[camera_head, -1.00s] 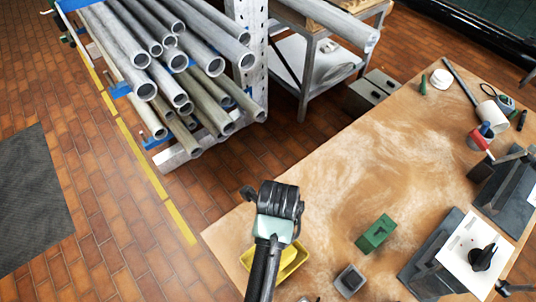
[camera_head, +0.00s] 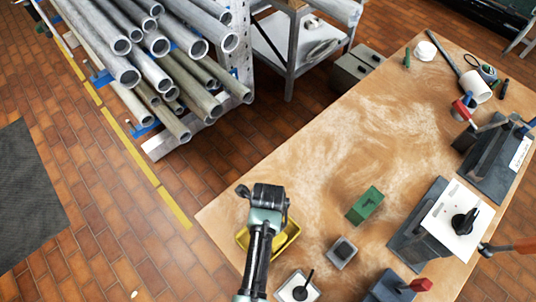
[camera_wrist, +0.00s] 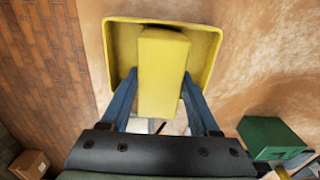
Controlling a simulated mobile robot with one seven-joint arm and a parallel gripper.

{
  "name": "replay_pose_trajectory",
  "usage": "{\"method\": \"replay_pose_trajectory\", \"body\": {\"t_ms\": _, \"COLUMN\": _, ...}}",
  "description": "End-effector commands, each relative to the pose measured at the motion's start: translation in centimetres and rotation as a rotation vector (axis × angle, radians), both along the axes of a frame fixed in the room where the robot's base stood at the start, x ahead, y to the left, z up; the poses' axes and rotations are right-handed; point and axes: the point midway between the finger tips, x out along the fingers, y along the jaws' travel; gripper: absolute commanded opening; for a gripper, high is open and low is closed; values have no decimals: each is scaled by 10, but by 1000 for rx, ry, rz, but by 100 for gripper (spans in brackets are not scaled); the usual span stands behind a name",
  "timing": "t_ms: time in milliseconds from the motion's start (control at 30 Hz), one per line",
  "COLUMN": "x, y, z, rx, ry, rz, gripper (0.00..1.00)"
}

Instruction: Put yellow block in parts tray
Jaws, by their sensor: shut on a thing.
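The yellow block (camera_wrist: 163,75) is between the two blue fingers of my gripper (camera_wrist: 159,85) in the wrist view, and my gripper is shut on it. The yellow parts tray (camera_wrist: 122,48) lies behind the block, with its walls showing on both sides and at the far end. I cannot tell whether the block touches the tray floor. In the head view the tray (camera_head: 291,235) sits at the table's near left corner. My wrist and arm cover part of it there and hide the block and fingers.
A green block (camera_head: 365,204) and a grey square part (camera_head: 342,252) lie right of the tray on the wooden table (camera_head: 330,160). Dark fixtures, one with a white plate (camera_head: 455,215), stand along the right edge. The table's middle is clear. A pipe rack (camera_head: 165,75) stands beyond the floor gap.

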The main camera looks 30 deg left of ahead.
Motion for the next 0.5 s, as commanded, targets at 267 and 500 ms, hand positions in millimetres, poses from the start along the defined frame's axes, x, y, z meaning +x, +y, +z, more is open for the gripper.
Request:
{"method": "replay_pose_trajectory", "body": {"t_ms": 267, "x": 0, "y": 0, "z": -3, "rx": 0, "ry": 0, "rz": 0, "gripper": 91}}
{"method": "replay_pose_trajectory", "body": {"t_ms": 500, "x": 0, "y": 0, "z": -2, "rx": 0, "ry": 0, "rz": 0, "gripper": 92}}
